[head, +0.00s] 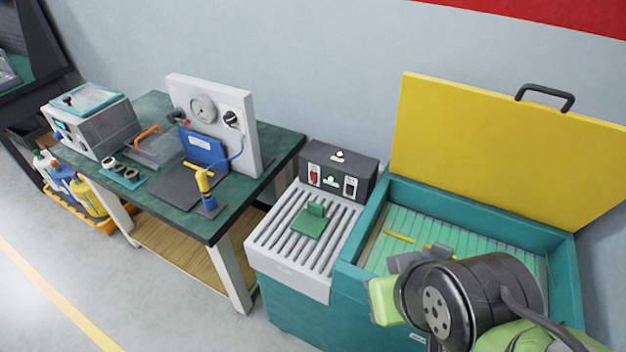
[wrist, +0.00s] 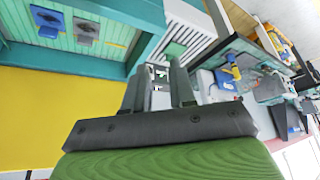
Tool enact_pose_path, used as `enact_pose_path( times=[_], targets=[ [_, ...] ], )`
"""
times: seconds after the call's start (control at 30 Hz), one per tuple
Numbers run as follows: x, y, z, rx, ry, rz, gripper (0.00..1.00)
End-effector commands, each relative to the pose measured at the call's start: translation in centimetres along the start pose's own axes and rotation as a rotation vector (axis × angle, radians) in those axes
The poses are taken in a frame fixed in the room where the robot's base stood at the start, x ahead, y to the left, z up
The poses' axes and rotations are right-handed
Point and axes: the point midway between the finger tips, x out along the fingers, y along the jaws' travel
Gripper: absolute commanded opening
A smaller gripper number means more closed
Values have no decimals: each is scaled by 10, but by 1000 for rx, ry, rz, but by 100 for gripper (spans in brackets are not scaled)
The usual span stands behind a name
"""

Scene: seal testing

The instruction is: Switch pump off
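A dark control box (head: 340,172) stands at the back of the grey slatted drainboard. Its front carries a red switch (head: 314,176) at left, a pale switch (head: 350,186) at right and a lit green lamp (head: 331,181) between them. A pale lamp (head: 339,157) is on top. I cannot read the labels or tell which switch is the pump's. In the wrist view, my gripper (wrist: 158,82) is open and empty, with part of the switch panel (wrist: 160,74) seen beyond the gap. In the head view my arm is over the teal tank, right of the box; the fingertips are unclear.
The teal tank (head: 561,252) has its yellow lid (head: 490,140) raised, with yellow pieces inside. A green block (head: 314,220) sits on the drainboard (head: 262,245). The green-topped table (head: 185,218) at left holds a gauge panel (head: 245,105) and a yellow hand pump (head: 204,185).

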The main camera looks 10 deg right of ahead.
Motion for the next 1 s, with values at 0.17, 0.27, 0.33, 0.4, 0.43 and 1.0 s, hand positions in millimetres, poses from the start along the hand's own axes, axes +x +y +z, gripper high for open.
enact_pose_path(
  times=[0.17,0.27,0.33,0.4,0.43,1.0],
  targets=[
    [0,0,0,0,0,0,0],
    [0,0,0,0,0,0,0],
    [0,0,0,0,0,0,0],
    [0,0,0,0,0,0,0],
    [0,0,0,0,0,0,0],
    [0,0,0,0,0,0,0]
  ],
)
